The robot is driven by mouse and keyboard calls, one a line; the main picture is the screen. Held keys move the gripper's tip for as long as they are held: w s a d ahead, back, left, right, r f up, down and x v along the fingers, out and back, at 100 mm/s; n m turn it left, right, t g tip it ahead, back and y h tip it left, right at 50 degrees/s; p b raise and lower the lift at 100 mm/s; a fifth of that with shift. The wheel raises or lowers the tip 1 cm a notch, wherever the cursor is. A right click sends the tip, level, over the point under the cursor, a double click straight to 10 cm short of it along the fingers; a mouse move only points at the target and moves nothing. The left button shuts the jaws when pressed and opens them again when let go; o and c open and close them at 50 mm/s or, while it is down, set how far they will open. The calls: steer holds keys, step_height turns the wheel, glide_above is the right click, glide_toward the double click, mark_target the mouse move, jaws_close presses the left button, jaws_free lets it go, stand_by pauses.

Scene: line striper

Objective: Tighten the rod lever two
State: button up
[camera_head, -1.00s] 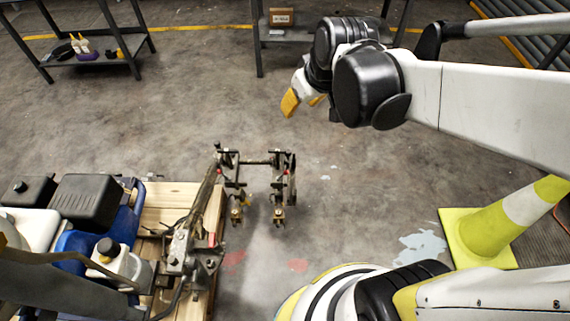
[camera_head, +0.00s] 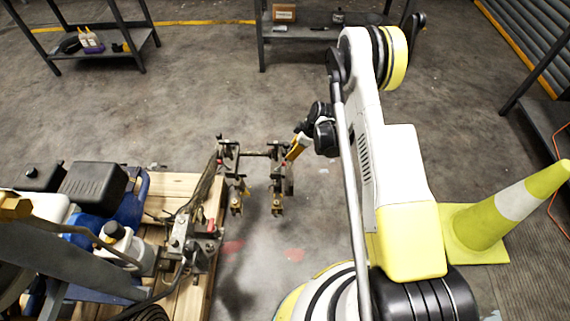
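The line striper (camera_head: 88,205), with a blue body and black engine parts, stands on a wooden pallet at the left. Its metal rod frame (camera_head: 252,155) reaches out over the floor, with two hanging brackets that carry brass-coloured parts. Small red-tipped levers show on this frame; the right-hand one (camera_head: 272,164) is near the right bracket. My gripper (camera_head: 291,153), with yellow fingers, is at the upper right of the right bracket, touching it or very close. The fingers overlap the bracket in view, so I cannot tell whether they are open or shut.
A yellow-green and white cone (camera_head: 497,212) stands at the right. Dark shelves stand at the back left (camera_head: 100,48), back centre (camera_head: 300,32) and right edge. The floor between the frame and the back shelves is clear.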

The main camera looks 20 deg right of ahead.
mark_target(285, 163)
steer(key=b+x, duration=0.1)
steer(key=x, duration=0.3)
steer(key=b+x, duration=0.2)
steer(key=x, duration=0.2)
steer(key=s+b+x, duration=0.1)
steer(key=x, duration=0.3)
steer(key=shift+d+f, duration=0.15)
steer(key=shift+f, duration=0.15)
jaws_close()
